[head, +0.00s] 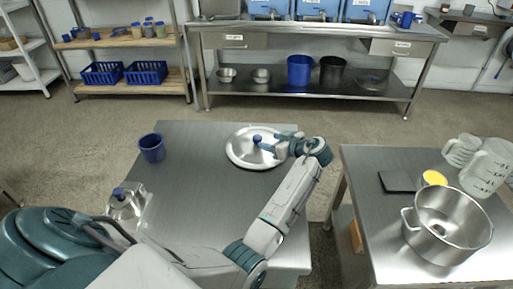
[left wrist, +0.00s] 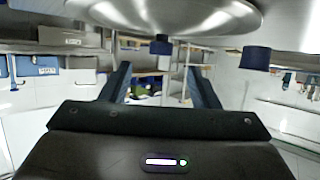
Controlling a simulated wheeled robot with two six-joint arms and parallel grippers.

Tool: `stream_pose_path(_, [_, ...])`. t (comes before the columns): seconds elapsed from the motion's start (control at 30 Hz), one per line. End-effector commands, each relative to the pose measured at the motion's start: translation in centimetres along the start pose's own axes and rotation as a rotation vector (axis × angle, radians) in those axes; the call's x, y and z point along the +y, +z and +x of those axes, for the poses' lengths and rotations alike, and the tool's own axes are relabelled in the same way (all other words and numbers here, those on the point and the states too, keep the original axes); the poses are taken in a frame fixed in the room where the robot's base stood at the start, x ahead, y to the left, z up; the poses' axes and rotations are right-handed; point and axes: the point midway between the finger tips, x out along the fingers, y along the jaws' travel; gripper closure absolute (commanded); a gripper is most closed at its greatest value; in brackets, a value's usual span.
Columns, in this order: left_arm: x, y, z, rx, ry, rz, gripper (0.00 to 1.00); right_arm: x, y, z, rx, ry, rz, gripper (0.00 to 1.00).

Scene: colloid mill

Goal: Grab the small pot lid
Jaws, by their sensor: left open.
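The pot lid (head: 240,157) is a round, shiny metal disc with a blue knob (head: 257,139). It lies knob up on the left steel table. My left gripper (head: 267,144) is open at the lid's right side, low over it, with its fingers pointing left towards the knob. In the left wrist view the picture appears upside down. The lid (left wrist: 165,14) fills the top there, and its knob (left wrist: 160,46) shows between and beyond the open fingers (left wrist: 160,78). I cannot tell whether the fingers touch the knob. My right gripper is not in view.
A blue cup (head: 152,148) stands at the table's back left, also in the left wrist view (left wrist: 255,58). A metal item with a blue top (head: 127,200) stands at the left edge. The right table (head: 375,230) holds a steel pot (head: 447,232) and measuring jugs (head: 484,170).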

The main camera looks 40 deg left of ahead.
Motion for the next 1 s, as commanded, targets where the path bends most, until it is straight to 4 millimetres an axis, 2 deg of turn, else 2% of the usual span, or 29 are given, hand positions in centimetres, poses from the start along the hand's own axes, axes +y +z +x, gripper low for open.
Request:
stream_pose_path(0.17, [0.0, -0.1, 1.0, 0.000, -0.001, 0.001, 0.45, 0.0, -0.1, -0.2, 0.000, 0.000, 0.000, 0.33])
stream_pose_path(0.37, [-0.2, -0.4, 3.8, 0.001, -0.002, 0.001, 0.45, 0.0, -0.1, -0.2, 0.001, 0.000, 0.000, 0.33])
stream_pose_path(0.5, [-0.1, -0.2, 5.5, -0.001, -0.001, 0.001, 0.45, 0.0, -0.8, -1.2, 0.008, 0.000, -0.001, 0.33])
stream_pose_path(0.73, [-0.1, -0.3, 5.6, -0.002, 0.000, 0.001, 0.45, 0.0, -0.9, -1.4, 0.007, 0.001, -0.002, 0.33])
stream_pose_path(1.0, [-0.1, -0.3, 5.6, -0.002, 0.000, 0.001, 0.98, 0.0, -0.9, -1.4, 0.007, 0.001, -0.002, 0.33])
